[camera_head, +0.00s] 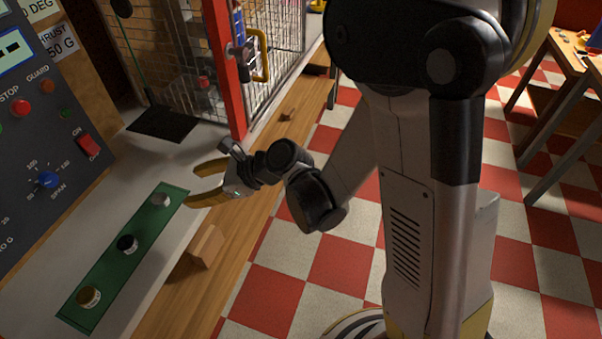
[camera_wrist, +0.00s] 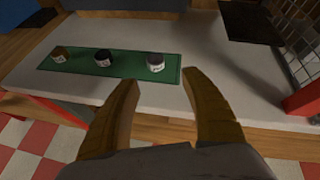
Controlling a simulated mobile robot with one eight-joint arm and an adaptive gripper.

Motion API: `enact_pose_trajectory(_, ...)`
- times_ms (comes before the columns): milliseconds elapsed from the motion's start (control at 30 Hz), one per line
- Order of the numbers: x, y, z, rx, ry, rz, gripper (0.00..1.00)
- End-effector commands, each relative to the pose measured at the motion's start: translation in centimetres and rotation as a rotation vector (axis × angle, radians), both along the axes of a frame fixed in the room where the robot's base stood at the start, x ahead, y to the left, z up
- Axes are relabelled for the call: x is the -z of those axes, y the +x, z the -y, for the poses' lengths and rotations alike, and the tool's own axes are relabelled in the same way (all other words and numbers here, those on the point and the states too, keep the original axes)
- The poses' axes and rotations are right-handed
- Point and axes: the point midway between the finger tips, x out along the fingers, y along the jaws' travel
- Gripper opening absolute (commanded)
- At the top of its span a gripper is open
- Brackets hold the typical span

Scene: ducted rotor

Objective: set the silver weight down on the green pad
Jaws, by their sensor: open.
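The silver weight (camera_head: 161,200) stands upright on the green pad (camera_head: 108,268), near the pad's end closest to my gripper. It also shows in the wrist view (camera_wrist: 155,63), just beyond my fingertips. My gripper (camera_head: 190,185) is open and empty, with its two yellow fingers spread beside that end of the pad. In the wrist view my fingers (camera_wrist: 160,78) point toward the silver weight, and no contact with it shows. A black weight (camera_head: 127,243) stands in the middle of the pad and a brass weight (camera_head: 88,296) at the far end from my gripper.
A control panel (camera_head: 45,130) with buttons and a blue knob rises behind the pad. A wooden block (camera_head: 207,246) sits at the bench's wooden front edge. A red-framed mesh cage (camera_head: 224,70) and a dark plate (camera_head: 163,123) lie beyond my gripper. Bare bench surrounds the pad.

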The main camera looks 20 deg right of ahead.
Motion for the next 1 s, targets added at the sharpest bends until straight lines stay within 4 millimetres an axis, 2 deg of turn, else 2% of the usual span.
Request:
enact_pose_trajectory(167, -3.0, -1.5, 4.6, -0.169, -0.379, 0.289, 0.54)
enact_pose_trajectory(267, -4.7, -3.1, 8.1, -0.319, -0.642, 0.460, 0.54)
enact_pose_trajectory(400, -6.6, -6.2, 13.1, -0.579, -1.003, 0.656, 0.54)
enact_pose_trajectory(600, -8.4, -11.3, 19.6, -1.008, -1.429, 0.829, 0.54)
enact_pose_trajectory(700, -8.9, -13.2, 21.8, -1.184, -1.559, 0.865, 0.54)
enact_pose_trajectory(800, -9.2, -14.4, 23.1, -1.299, -1.633, 0.882, 0.54)
enact_pose_trajectory(1000, -9.4, -14.9, 23.8, -1.364, -1.669, 0.890, 0.54)
